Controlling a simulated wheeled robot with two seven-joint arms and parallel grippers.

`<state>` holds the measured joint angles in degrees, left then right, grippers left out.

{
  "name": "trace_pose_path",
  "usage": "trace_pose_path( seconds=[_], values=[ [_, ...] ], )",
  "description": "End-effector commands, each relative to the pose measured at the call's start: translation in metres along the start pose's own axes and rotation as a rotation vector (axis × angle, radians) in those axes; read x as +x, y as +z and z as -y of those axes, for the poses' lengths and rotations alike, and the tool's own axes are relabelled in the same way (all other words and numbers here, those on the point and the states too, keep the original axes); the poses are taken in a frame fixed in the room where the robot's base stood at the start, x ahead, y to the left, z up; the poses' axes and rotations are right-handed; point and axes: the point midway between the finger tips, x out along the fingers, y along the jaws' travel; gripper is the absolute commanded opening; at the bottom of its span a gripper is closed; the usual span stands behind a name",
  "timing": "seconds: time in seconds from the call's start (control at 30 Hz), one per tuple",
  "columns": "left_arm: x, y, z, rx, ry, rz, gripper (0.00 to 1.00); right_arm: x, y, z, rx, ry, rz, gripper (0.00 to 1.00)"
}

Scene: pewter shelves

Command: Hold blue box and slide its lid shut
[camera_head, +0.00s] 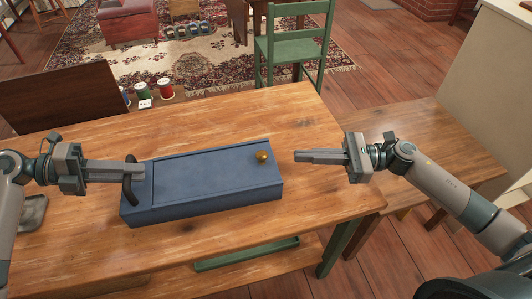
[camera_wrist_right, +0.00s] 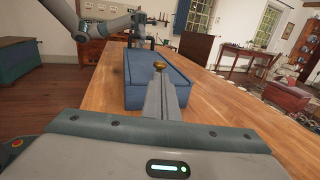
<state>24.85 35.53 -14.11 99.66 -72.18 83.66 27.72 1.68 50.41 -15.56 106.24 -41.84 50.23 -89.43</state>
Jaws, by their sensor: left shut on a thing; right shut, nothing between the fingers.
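A long blue box (camera_head: 150,211) lies on the wooden table in the head view, and it also shows in the right wrist view (camera_wrist_right: 134,96). Its flat blue lid (camera_head: 215,173) covers most of the top and has a round brass knob (camera_head: 262,156) near the right end. A dark curved handle (camera_head: 129,190) stands at the box's left end. My left gripper (camera_head: 140,168) is shut on this handle. My right gripper (camera_head: 297,156) is shut and empty, to the right of the knob and apart from it. The knob (camera_wrist_right: 160,65) shows just beyond its fingertips in the wrist view.
The wooden table (camera_head: 300,115) is clear behind the box. A green chair (camera_head: 292,45) stands behind the table, and a lower wooden bench (camera_head: 440,140) is at its right. Thread spools (camera_head: 165,88) stand beyond the far left edge. A grey dish (camera_head: 33,210) lies at left.

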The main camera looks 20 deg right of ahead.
Motion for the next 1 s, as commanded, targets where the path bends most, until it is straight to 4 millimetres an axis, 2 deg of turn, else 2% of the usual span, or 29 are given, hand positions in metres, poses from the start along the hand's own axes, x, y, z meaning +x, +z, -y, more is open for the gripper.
trace_pose_path(
  seconds=[0.03,0.2,0.4,0.6,0.93,0.97,1.0],
  values=[
    [-0.001,0.001,0.001,0.001,-0.001,0.002,0.00,-0.011,-0.001,0.000,0.002,-0.002,-0.004,0.00],
    [-0.001,0.001,0.001,0.002,-0.001,0.003,0.00,-0.043,-0.001,0.001,0.003,-0.003,-0.003,0.00],
    [-0.002,0.001,0.001,0.002,0.000,0.004,0.00,-0.067,-0.001,0.001,0.001,-0.002,-0.002,0.00],
    [-0.002,0.001,0.001,0.002,0.000,0.004,0.00,-0.075,0.000,0.001,0.000,-0.001,-0.001,0.00],
    [-0.002,0.001,0.001,0.002,0.000,0.004,0.00,-0.076,0.000,0.001,-0.001,-0.002,-0.001,0.00],
    [-0.002,0.001,0.001,0.002,0.000,0.004,0.16,-0.075,0.000,0.001,-0.001,-0.002,-0.001,0.00],
    [-0.002,0.001,0.001,0.002,0.000,0.004,0.26,-0.075,0.000,0.001,-0.001,-0.002,-0.001,0.00]
  ],
)
